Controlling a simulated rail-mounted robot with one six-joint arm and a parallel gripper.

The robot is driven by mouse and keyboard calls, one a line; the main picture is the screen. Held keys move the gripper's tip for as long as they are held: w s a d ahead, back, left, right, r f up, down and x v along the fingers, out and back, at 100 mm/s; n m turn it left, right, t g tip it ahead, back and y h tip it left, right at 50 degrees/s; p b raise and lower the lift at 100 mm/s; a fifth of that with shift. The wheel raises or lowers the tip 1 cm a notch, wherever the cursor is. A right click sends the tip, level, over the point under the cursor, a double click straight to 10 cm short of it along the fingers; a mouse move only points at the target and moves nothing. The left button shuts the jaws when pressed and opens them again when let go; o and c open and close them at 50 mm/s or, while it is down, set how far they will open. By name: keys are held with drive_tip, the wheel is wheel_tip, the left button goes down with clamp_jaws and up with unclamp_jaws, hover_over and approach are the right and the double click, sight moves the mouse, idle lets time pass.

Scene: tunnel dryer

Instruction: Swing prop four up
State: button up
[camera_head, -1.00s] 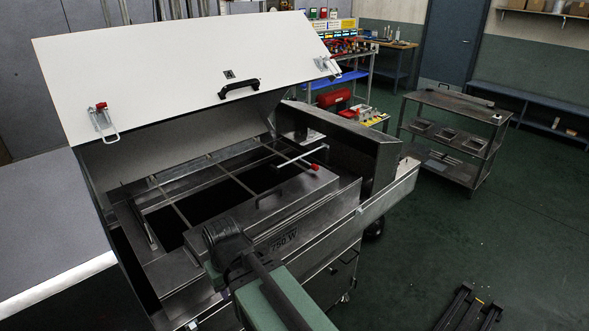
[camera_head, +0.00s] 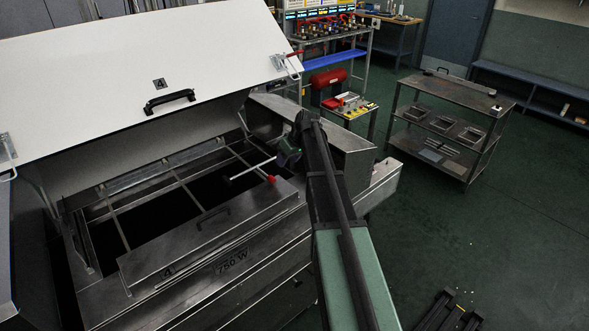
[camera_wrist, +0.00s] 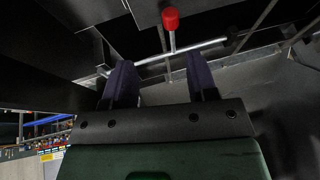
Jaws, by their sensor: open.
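Prop four looks to be the thin pale metal rod (camera_head: 250,169) with a red knob (camera_head: 271,179), lying low across the open dryer's right end. In the wrist view the rod (camera_wrist: 185,49) runs just beyond my fingertips, and its red knob (camera_wrist: 171,18) stands out at the top. My gripper (camera_wrist: 160,78) is open and empty, its two dark fingers pointing at the rod. In the head view my gripper (camera_head: 285,155) is at the rod's right end, partly hidden by my arm. The white lid marked 4 (camera_head: 110,60) stands raised over the opening.
The metal front panel marked 4 and 750 W (camera_head: 235,262) has a black handle. A steel housing (camera_head: 345,140) stands close to my arm on the right. A shelf cart (camera_head: 450,105) is farther right. Open green floor lies in front of it.

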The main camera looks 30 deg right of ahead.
sight(274, 179)
drive_tip(key=b+x, duration=0.3)
drive_tip(key=a+b+x, duration=0.1)
drive_tip(key=b+x, duration=0.2)
drive_tip(key=x, duration=0.1)
drive_tip(key=b+x, duration=0.4)
drive_tip(key=shift+s+a, duration=0.2)
drive_tip(key=shift+s, duration=0.05)
drive_tip(key=shift+r, duration=0.2)
clamp_jaws()
